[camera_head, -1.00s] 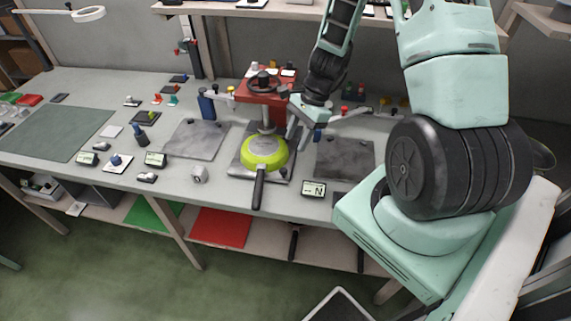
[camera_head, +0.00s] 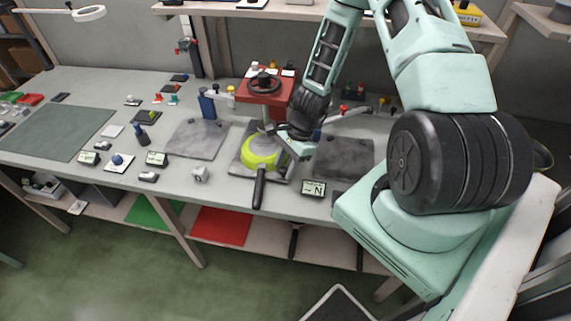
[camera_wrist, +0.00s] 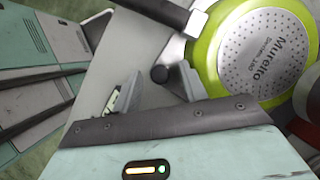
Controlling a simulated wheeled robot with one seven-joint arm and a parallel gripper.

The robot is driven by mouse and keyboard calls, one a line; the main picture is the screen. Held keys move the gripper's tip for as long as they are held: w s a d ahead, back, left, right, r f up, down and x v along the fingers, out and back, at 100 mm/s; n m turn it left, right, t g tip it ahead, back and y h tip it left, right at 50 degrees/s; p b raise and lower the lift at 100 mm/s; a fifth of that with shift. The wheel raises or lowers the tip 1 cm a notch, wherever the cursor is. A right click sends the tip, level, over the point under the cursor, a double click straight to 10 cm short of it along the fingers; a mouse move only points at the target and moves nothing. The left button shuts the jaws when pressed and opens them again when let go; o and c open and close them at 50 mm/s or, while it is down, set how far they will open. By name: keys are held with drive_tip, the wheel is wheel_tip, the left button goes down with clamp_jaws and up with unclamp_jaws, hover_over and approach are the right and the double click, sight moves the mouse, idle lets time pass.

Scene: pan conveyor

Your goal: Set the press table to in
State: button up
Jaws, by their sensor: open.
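The red press (camera_head: 284,92) with its dark handwheel stands at the back middle of the bench. Its grey press table (camera_head: 236,166) lies under a lime-green pan (camera_head: 259,160), whose black handle points to the front. In the wrist view the pan (camera_wrist: 252,50) shows its dotted grey bottom. My gripper (camera_head: 294,152) is low at the right side of the pan and covers part of the table there.
Grey plates lie left (camera_head: 198,139) and right (camera_head: 345,157) of the press. A small display reading N (camera_head: 313,188) is at the front edge. Blue posts and small knobs stand at the back. A green mat (camera_head: 60,133) is at the far left.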

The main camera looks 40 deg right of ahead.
sight(289, 163)
clamp_jaws()
drive_tip(key=shift+w+d, duration=0.8)
drive_tip(key=shift+d, duration=0.25)
drive_tip(key=shift+w+d, duration=0.8)
drive_tip(key=shift+d, duration=0.2)
unclamp_jaws()
drive_tip(key=shift+s+a, duration=0.1)
